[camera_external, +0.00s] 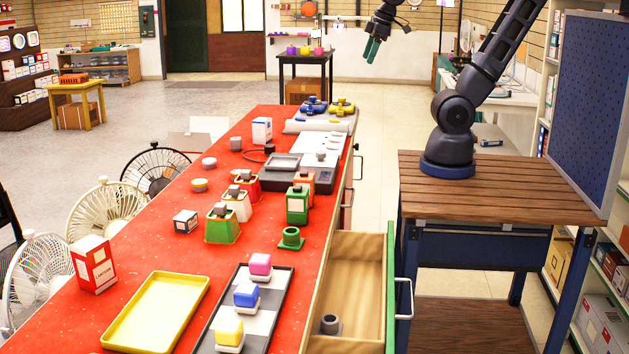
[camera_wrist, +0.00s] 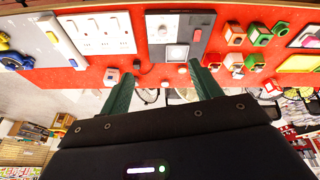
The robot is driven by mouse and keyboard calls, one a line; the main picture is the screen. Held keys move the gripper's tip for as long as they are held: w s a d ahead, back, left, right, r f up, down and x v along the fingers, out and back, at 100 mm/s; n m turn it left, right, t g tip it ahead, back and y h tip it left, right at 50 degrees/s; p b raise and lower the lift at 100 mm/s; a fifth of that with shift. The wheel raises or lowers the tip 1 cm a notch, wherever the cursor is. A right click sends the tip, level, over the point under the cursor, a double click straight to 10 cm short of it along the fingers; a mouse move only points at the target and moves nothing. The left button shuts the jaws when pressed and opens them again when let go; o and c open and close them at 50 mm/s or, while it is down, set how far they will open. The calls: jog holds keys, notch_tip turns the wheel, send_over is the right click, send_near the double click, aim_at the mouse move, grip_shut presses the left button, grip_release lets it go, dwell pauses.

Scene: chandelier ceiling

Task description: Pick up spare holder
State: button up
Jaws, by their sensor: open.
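No thing is plainly marked as the spare holder. A small empty green holder (camera_external: 291,238) with a round flange stands on the red table. A grey cup-like holder (camera_external: 330,324) sits inside the open wooden drawer (camera_external: 345,277) near the front. Which of these is the spare holder I cannot tell. My gripper (camera_external: 372,50) hangs high beyond the table's far right end, well away from both. In the wrist view its green fingers (camera_wrist: 163,88) are spread, with nothing between them.
The red table (camera_external: 120,262) carries a yellow tray (camera_external: 157,312), a grey device (camera_external: 310,172), several coloured blocks and containers, and a red-white box (camera_external: 93,264). Fans line its left side. A wooden bench (camera_external: 490,190) supports my arm. The drawer juts into the gap between them.

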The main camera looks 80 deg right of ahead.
jog(key=w+a+n+g, duration=0.1)
jog(key=w+a+n, duration=0.5)
jog(key=w+a, duration=0.45)
jog(key=n+h, duration=0.4)
jog(key=n, duration=1.1)
send_over(291, 237)
jog(key=s, duration=0.1)
jog(key=shift+g, duration=0.3)
jog(key=f, duration=3.1)
jog(key=shift+s+d+f, duration=0.1)
jog(key=shift+d+f, duration=0.1)
jog(key=shift+f, duration=0.1)
jog(key=shift+a+x, duration=0.1)
jog(key=shift+x, duration=1.2)
jog(key=shift+a+x, duration=0.15)
jog(key=shift+x, duration=1.15)
jog(key=shift+c, duration=0.3)
jog(key=c, duration=1)
